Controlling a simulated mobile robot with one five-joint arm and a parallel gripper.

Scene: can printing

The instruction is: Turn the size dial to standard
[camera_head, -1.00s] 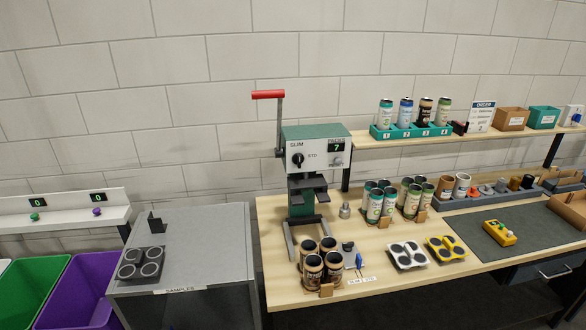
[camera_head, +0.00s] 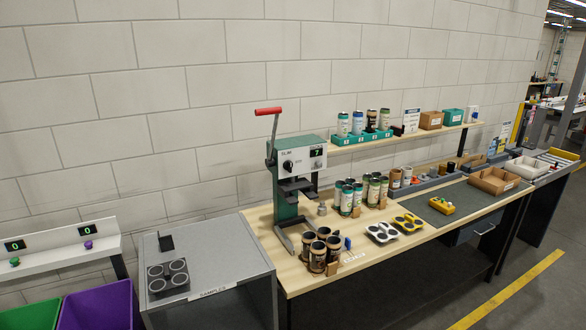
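The size dial (camera_head: 288,165) is a small black knob on the white front panel of the green press (camera_head: 284,206). The label to its upper left reads as SLIM, with a smaller label to its right that is too small to read now. I cannot tell exactly where the knob points. A green display (camera_head: 318,152) showing 7 sits at the panel's right. The press has a lever with a red handle (camera_head: 268,111), raised. My gripper is not in view.
Dark cans (camera_head: 318,257) stand in front of the press on the wooden bench (camera_head: 291,283). More cans (camera_head: 346,199) stand to its right. A grey samples table (camera_head: 239,268) is at the left, beside a purple bin (camera_head: 98,308). Open floor (camera_head: 498,278) shows at the right.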

